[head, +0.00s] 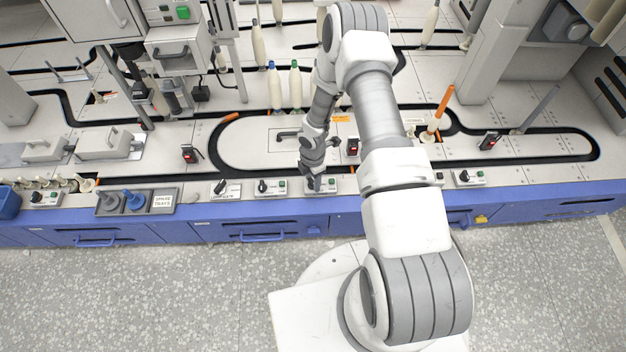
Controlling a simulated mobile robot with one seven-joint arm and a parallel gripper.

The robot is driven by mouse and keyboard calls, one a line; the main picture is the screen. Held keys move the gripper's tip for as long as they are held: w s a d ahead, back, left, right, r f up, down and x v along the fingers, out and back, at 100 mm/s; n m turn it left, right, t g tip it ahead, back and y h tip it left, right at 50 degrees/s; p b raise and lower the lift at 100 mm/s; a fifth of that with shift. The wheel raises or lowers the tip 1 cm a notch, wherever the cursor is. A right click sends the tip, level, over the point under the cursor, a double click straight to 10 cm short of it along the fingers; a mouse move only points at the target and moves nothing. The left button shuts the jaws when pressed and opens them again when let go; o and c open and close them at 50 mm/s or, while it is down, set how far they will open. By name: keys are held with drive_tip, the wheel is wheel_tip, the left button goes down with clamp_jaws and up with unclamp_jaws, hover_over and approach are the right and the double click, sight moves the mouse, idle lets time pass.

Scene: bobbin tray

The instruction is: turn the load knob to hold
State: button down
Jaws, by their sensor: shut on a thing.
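My gripper (316,182) reaches down to one of the small control panels (330,190) along the front edge of the line. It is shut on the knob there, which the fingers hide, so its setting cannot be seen. Two similar panels with black knobs stand to the left, a near one (271,187) and a farther one (226,189). Another knob panel (466,178) is to the right of my arm. The panel labels are too small to read surely, so I cannot tell which one is the load knob.
Behind the panels is a track loop with upright bobbins, one blue-topped (274,88) and one green-topped (295,86). Small red-switch boxes (190,153) stand on the deck. A grey spare trays holder (137,200) is at the left. My arm covers the middle right.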

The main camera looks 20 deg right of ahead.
sight(312, 182)
drive_tip(key=m, duration=0.5)
drive_tip(key=shift+m+b, duration=0.3)
idle(0.4)
drive_tip(key=shift+c, duration=1.6)
unclamp_jaws()
wheel_tip(312, 182, up, 18)
drive_tip(key=p, duration=0.6)
drive_tip(key=shift+f, duration=0.25)
